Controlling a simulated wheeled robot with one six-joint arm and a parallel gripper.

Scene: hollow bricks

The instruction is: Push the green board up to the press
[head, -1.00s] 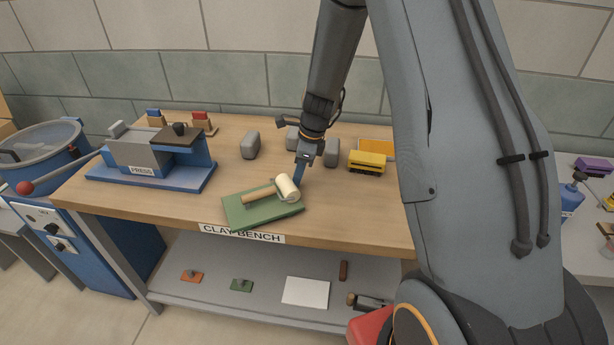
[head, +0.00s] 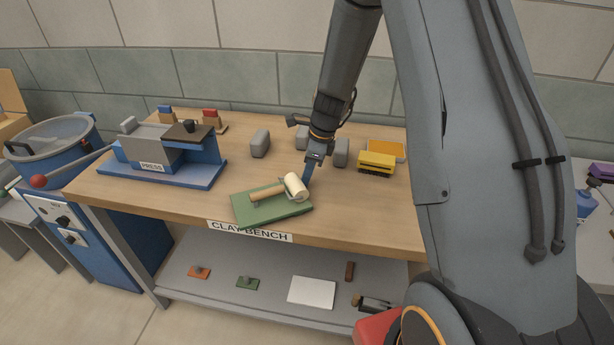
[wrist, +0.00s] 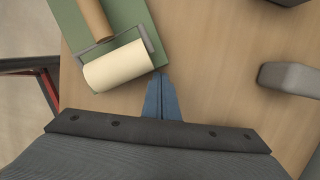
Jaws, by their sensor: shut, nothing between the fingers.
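The green board (head: 262,215) lies flat near the front edge of the clay bench, with a roller (head: 295,187) resting on top. The roller has a cream cylinder and a wooden handle. The press (head: 150,160), grey and blue on a blue base, stands at the bench's left, apart from the board. My gripper (head: 307,183) is shut and empty, low at the board's right side. In the wrist view the closed blue fingertips (wrist: 162,80) are beside the right edge of the green board (wrist: 125,14), close to the roller (wrist: 120,67); I cannot tell whether they touch.
Several grey blocks (head: 260,143) stand behind the board, and a yellow brick (head: 376,163) is at the right. Small blue- and red-topped items (head: 212,117) stand behind the press. The bench top (head: 222,188) between board and press is clear.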

